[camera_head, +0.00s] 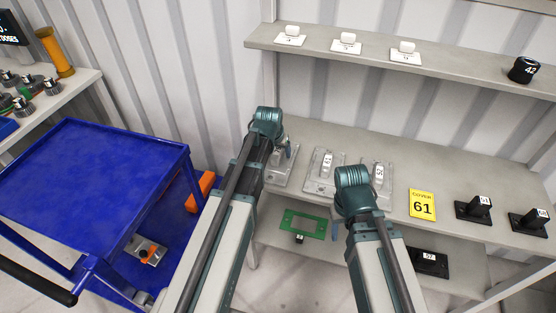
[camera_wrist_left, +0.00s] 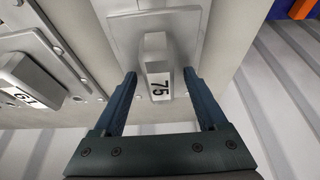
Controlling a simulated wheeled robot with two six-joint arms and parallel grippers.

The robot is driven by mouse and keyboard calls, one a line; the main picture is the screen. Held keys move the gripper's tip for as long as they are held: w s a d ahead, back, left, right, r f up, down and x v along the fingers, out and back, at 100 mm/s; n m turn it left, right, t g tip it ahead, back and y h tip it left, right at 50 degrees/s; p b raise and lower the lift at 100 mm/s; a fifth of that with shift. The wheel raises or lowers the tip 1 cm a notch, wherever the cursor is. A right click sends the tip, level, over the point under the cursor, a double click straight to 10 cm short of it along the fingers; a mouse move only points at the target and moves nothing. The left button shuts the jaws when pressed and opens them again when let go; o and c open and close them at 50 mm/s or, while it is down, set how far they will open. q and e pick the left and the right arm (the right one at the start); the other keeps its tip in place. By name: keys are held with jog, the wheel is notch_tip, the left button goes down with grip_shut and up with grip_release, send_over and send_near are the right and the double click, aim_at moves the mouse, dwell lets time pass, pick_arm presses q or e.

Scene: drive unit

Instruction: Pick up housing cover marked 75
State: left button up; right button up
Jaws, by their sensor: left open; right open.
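The housing cover marked 75 (camera_wrist_left: 182,22) is a grey metal plate with a raised block handle (camera_wrist_left: 156,50) that bears the white 75 label. In the head view the cover (camera_head: 280,179) lies on the workbench, partly hidden by my left arm. My left gripper (camera_wrist_left: 159,76) is open, with one finger on each side of the handle's labelled end; I cannot tell whether they touch it. It also shows in the head view (camera_head: 288,150). My right gripper (camera_head: 335,228) is open and mostly hidden by its wrist, at the bench's front edge.
Two similar covers (camera_head: 320,184) (camera_head: 384,194) lie to the right on the workbench (camera_head: 440,180). A blue cart (camera_head: 95,165) is at the left. A green board (camera_head: 303,224) lies on the lower shelf.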

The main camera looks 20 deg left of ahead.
pick_arm(q)
jog(key=shift+f+b, duration=0.25)
jog(key=shift+b, duration=0.05)
jog(key=shift+c, duration=0.3)
grip_shut()
dwell(0.3)
dwell(1.1)
